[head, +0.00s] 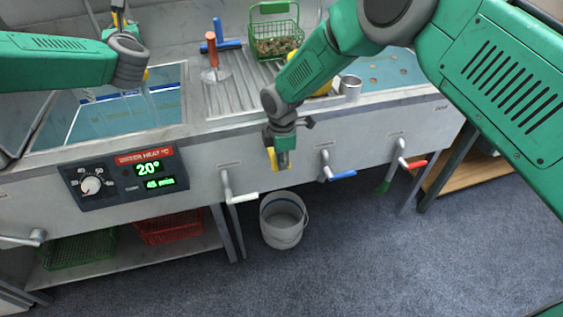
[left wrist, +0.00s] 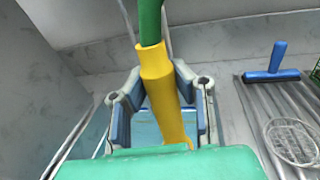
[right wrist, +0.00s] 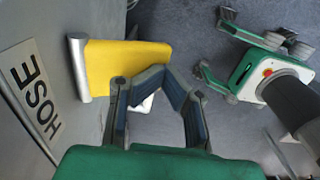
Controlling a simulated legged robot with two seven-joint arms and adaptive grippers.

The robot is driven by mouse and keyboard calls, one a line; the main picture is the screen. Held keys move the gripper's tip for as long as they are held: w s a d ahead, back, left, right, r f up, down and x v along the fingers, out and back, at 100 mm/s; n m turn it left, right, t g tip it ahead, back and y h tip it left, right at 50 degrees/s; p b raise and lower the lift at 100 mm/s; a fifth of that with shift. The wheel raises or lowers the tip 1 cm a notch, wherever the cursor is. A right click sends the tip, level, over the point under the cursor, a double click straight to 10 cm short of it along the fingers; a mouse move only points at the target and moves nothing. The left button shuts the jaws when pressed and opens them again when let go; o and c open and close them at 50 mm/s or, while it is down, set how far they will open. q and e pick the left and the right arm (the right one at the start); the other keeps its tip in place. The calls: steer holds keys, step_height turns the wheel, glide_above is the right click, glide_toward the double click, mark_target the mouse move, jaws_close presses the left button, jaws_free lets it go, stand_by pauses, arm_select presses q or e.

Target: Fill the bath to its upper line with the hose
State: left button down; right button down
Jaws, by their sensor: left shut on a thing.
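The bath (head: 187,96) is the left basin of the metal counter and has blue-green water (head: 105,118) in it. My left gripper (head: 122,32) is shut on the hose's yellow nozzle (left wrist: 165,95), above the bath. The green hose (left wrist: 150,22) runs up from it. Faint pale streaks below the nozzle may be running water. My right gripper (right wrist: 165,70) is shut beside the yellow handle (right wrist: 122,62), near the HOSE label (right wrist: 32,88). Whether the fingertips touch the handle is unclear.
A panel (head: 125,178) reads WATER HEAT 20. White, blue (head: 342,175) and red (head: 416,164) handles line the counter front. A grey bucket (head: 283,220) stands below.

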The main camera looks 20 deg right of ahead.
steer(key=shift+r, duration=0.1)
stand_by(0.3)
steer(key=s+r, duration=0.5)
steer(key=r, duration=0.7)
steer(key=shift+s+r, duration=0.15)
steer(key=shift+r, duration=0.15)
stand_by(0.4)
steer(key=w+r, duration=0.4)
steer(key=w, duration=0.2)
steer(key=shift+r, duration=0.15)
steer(key=shift+w, duration=0.1)
step_height(320, 180, down, 14)
steer(key=shift+f, duration=0.1)
stand_by(0.4)
